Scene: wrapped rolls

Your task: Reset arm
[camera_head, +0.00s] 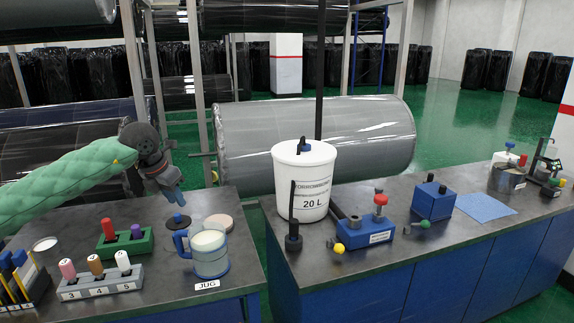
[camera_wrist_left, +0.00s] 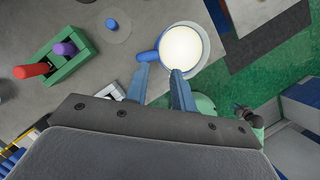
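My left arm comes in from the left in its green padded sleeve. My left gripper (camera_head: 177,198) is above the left table, near the jug (camera_head: 210,258), which has a blue handle and pale contents. In the left wrist view, the two blue fingers (camera_wrist_left: 160,72) are apart with nothing held between them. The jug (camera_wrist_left: 205,58) lies just beyond the fingertips there, its blue handle close to the left finger; whether they touch I cannot tell. My right gripper is in neither view.
On the left table (camera_head: 130,212) are a green block (camera_head: 140,247) with red and purple pegs and a numbered grey rack (camera_head: 100,287). A white 20 L bucket (camera_head: 303,180) and a blue fixture (camera_head: 362,236) stand on the right counter. Large wrapped rolls (camera_head: 310,135) lie behind.

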